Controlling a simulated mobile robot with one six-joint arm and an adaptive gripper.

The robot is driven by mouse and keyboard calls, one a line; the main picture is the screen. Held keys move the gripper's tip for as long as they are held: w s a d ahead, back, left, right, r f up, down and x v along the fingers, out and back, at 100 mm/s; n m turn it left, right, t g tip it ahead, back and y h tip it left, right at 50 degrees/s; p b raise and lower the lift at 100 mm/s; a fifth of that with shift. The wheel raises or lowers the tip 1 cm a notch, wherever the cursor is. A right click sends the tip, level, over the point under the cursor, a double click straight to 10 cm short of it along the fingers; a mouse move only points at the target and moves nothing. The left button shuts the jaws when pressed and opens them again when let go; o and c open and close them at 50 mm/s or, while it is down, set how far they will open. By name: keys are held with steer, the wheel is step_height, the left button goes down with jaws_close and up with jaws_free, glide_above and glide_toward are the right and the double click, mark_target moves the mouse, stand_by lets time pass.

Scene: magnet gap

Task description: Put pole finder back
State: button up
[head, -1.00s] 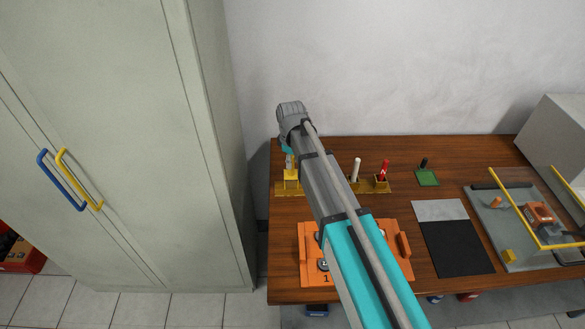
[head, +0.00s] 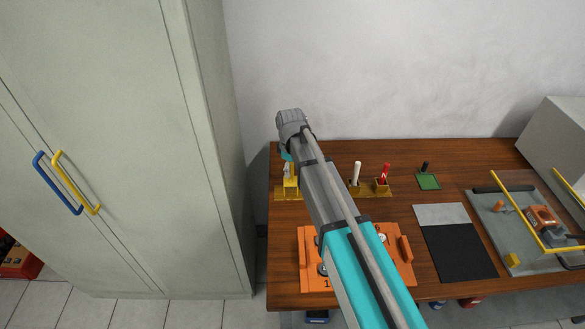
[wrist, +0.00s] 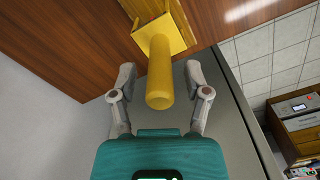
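A yellow rod (wrist: 160,80) stands in a square yellow socket (wrist: 165,32) in the wrist view, pointing towards the camera. I take it for the pole finder, but no label shows. My gripper (wrist: 161,70) is open, with one finger on each side of the rod and a visible gap to it on both sides. In the head view the yellow socket (head: 291,186) is at the left end of a yellow rack (head: 324,192) on the wooden table. My gripper hangs just above it there, mostly hidden by my arm.
A white stick (head: 356,172) and a red stick (head: 385,172) stand further right on the rack. A green pad (head: 428,182), a black mat (head: 457,252) and a yellow-railed fixture (head: 515,222) are to the right. A tall cabinet (head: 110,120) stands left.

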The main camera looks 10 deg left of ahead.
steer(key=shift+r, duration=0.1)
stand_by(0.3)
step_height(320, 180, up, 12)
steer(key=p, duration=1.2)
stand_by(1.0)
steer(key=s+d+m, duration=0.5)
steer(key=d, duration=0.6)
steer(key=s+d+m, duration=0.4)
steer(key=d+m, duration=0.1)
steer(key=d, duration=0.6)
steer(key=s+d+m, duration=0.5)
steer(key=d, duration=0.6)
steer(key=shift+s+d+m, duration=0.3)
steer(key=shift+s+d, duration=0.05)
steer(key=shift+s, duration=0.1)
